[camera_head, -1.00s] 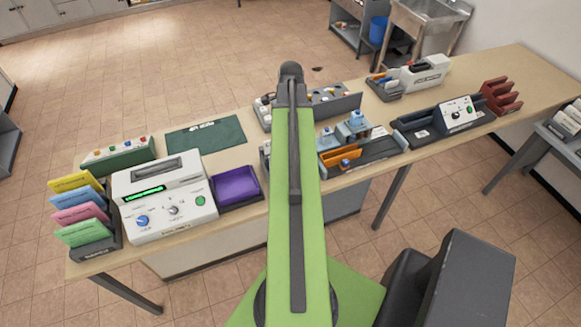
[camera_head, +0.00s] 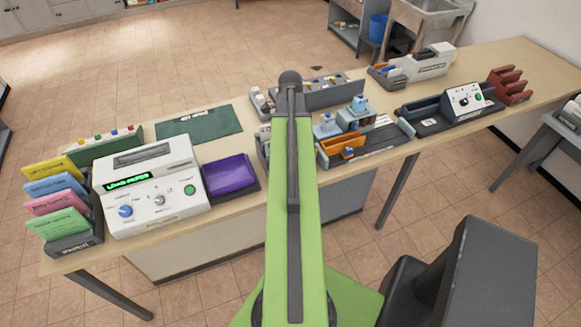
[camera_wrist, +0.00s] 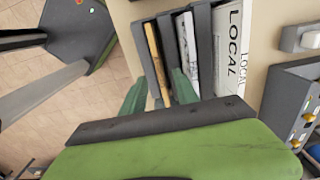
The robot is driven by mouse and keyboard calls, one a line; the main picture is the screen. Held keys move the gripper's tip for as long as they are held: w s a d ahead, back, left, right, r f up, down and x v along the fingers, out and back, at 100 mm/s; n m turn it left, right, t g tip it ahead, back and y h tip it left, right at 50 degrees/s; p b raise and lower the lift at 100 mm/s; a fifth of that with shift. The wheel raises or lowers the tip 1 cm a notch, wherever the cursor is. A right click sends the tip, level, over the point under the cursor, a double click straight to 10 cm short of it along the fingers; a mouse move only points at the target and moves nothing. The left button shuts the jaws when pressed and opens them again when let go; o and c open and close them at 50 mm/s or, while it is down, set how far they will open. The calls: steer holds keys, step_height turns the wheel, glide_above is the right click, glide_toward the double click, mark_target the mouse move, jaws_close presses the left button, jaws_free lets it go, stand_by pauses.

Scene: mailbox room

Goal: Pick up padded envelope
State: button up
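In the wrist view a dark grey slotted holder (camera_wrist: 204,50) holds a thin tan, envelope-like piece (camera_wrist: 154,58) in its left slot. It may be the padded envelope, but I cannot read any label on it. My gripper (camera_wrist: 159,92) is open, its two green fingertips apart. The lower end of the tan piece shows between the fingertips; I cannot tell if they touch it. A white piece (camera_wrist: 187,50) stands in the slot to the right. In the head view my arm hides the gripper.
A white block marked LOCAL (camera_wrist: 231,55) stands right of the slots. The long table (camera_head: 236,215) holds a white machine (camera_head: 150,190), a purple tray (camera_head: 230,175), a rack of coloured cards (camera_head: 72,238), a green mat (camera_head: 199,128) and a dark red rack (camera_head: 510,86).

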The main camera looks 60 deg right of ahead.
step_height(320, 180, down, 5)
steer(key=b, duration=0.4)
steer(key=shift+f+b, duration=0.15)
steer(key=shift+b, duration=0.2)
steer(key=shift+r, duration=0.2)
jaws_close()
stand_by(0.6)
